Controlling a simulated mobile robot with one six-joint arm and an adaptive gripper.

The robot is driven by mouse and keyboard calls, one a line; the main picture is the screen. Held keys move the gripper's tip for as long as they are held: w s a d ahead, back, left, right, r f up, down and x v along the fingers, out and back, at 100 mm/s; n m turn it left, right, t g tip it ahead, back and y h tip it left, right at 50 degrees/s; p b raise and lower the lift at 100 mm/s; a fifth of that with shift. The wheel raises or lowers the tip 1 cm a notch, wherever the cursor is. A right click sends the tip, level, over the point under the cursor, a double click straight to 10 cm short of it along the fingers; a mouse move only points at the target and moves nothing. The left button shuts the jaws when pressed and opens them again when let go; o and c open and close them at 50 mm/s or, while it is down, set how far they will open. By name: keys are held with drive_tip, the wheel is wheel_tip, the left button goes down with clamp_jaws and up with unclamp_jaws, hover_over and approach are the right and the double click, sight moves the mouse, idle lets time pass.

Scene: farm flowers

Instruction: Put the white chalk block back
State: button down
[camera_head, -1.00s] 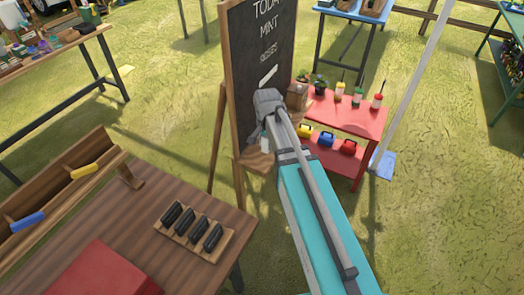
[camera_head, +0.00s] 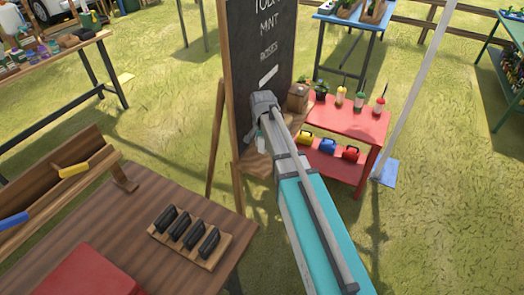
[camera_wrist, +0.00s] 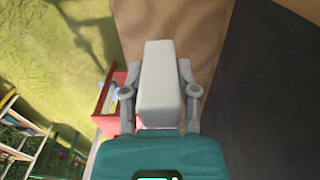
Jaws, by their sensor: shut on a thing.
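The white chalk block (camera_wrist: 157,84) is between the two fingers of my gripper (camera_wrist: 157,92) in the wrist view, and the fingers are shut on it. In the head view my gripper (camera_head: 261,140) hangs beside the chalkboard (camera_head: 268,42), above a wooden ledge (camera_head: 256,164) at its foot. The block is small and partly hidden there. A long wooden tray (camera_head: 60,196) at the left holds a yellow block (camera_head: 75,170) and a blue block (camera_head: 12,221), with a bare stretch between them.
A wooden table (camera_head: 130,237) at front left bears a rack (camera_head: 190,237) with several black pieces and a red box (camera_head: 92,275). A red cart (camera_head: 345,123) with pots and coloured items stands behind my arm. Grass lies open between the table and chalkboard.

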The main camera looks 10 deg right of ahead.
sight(262, 149)
drive_tip(key=shift+w+f+b, duration=0.5)
drive_tip(key=shift+f+b, duration=0.3)
drive_tip(key=shift+b, duration=0.05)
drive_tip(key=shift+s+f+b, duration=0.1)
drive_tip(key=shift+f+b, duration=1.1)
drive_tip(key=shift+f, duration=0.1)
drive_tip(key=shift+c, duration=1.9)
unclamp_jaws()
wheel_tip(262, 149, up, 12)
drive_tip(key=p, duration=1.2)
drive_tip(key=s+d+n, duration=0.3)
drive_tip(key=s, duration=0.6)
drive_tip(key=s+d+n, duration=0.2)
drive_tip(key=s+n, duration=0.2)
drive_tip(key=s, duration=0.6)
drive_tip(key=shift+s+d, duration=0.3)
drive_tip(key=shift+d, duration=0.1)
